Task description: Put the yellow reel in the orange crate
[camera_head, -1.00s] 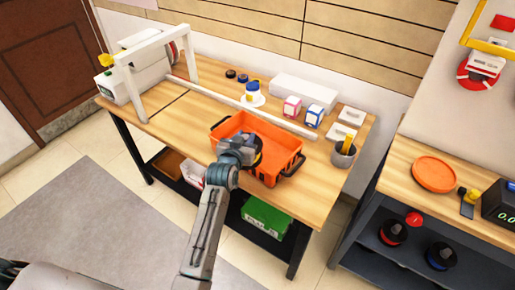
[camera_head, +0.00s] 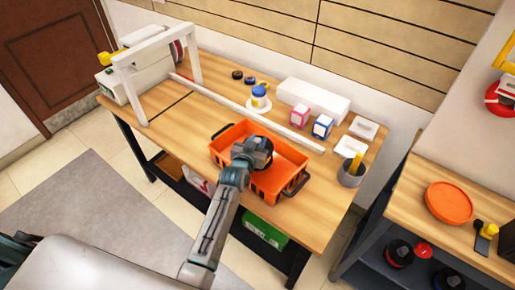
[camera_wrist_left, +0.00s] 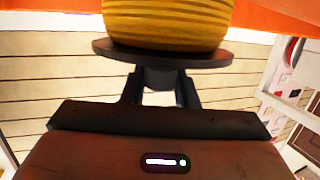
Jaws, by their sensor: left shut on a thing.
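The orange crate (camera_head: 285,158) sits on the wooden workbench, open at the top, with dark handles. My left gripper (camera_head: 258,152) is over the crate in the head view. In the left wrist view my left gripper (camera_wrist_left: 160,88) is shut on the yellow reel (camera_wrist_left: 168,22), at the hub below its dark flange. In the head view only a dark round part of the reel shows by the gripper; its yellow is hidden. Orange crate surface fills the top of the wrist view. I cannot tell whether the reel touches the crate. My right gripper is not in view.
On the workbench (camera_head: 190,120) a white rail (camera_head: 250,112) runs behind the crate. A white frame (camera_head: 150,55) stands at the left. Bare wood lies left of the crate.

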